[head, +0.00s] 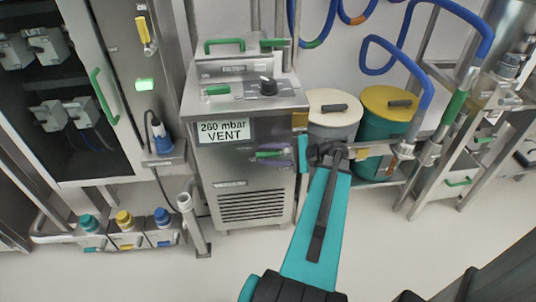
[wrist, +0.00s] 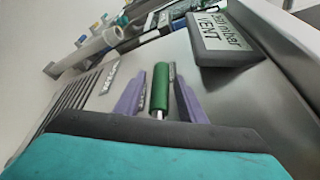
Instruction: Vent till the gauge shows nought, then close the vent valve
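The gauge display (head: 224,131) on the front of the steel cabinet reads "260 mbar VENT". Its plate also shows, tilted, in the wrist view (wrist: 222,50). A green handle (wrist: 160,90), which looks like the vent valve's, sticks out from the cabinet front to the right of and below the display in the head view (head: 268,154). My gripper (head: 264,153) has its purple fingers on both sides of this handle. In the wrist view my gripper (wrist: 160,85) seems open, with narrow gaps beside the handle. Contact is hard to judge.
The steel cabinet (head: 250,185) carries a black knob (head: 268,87) and green handles on top. To its right stand a cream-lidded drum (head: 334,106) and a yellow-lidded one (head: 390,101), with blue hoses above. A pipe stand (head: 193,220) is at its left. The floor in front is clear.

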